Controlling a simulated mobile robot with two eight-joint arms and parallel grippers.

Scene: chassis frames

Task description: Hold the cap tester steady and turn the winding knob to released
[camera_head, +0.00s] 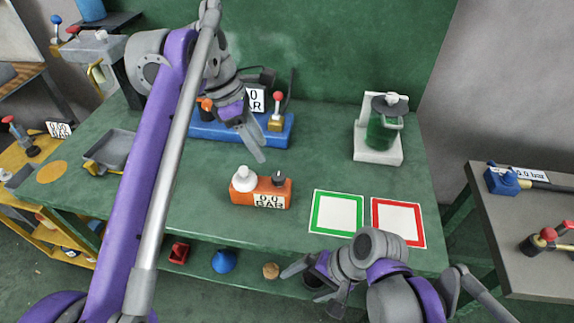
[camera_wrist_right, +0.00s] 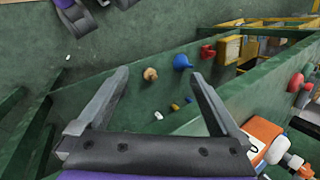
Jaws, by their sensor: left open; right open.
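An orange unit (camera_head: 262,200) stands on the green table, with a white knob (camera_head: 244,179) on its left, a dark knob (camera_head: 278,178) on its right and a front label reading 0.0 BAR. It may be the cap tester; no name shows. Part of it appears in the right wrist view (camera_wrist_right: 264,131) at lower right. My left gripper (camera_head: 252,140) is open and empty above the table, behind the orange unit. My right gripper (camera_head: 310,292) is open and empty at the table's front edge; its spread fingers (camera_wrist_right: 158,75) show nothing between them. The knob's setting cannot be read.
A blue unit (camera_head: 210,130) stands behind. A white stand with a green jar (camera_head: 380,135) is at back right. Green-framed (camera_head: 337,211) and red-framed (camera_head: 398,222) squares lie right of the orange unit. A grey tray (camera_head: 110,150) is left. A side table (camera_head: 530,220) stands right.

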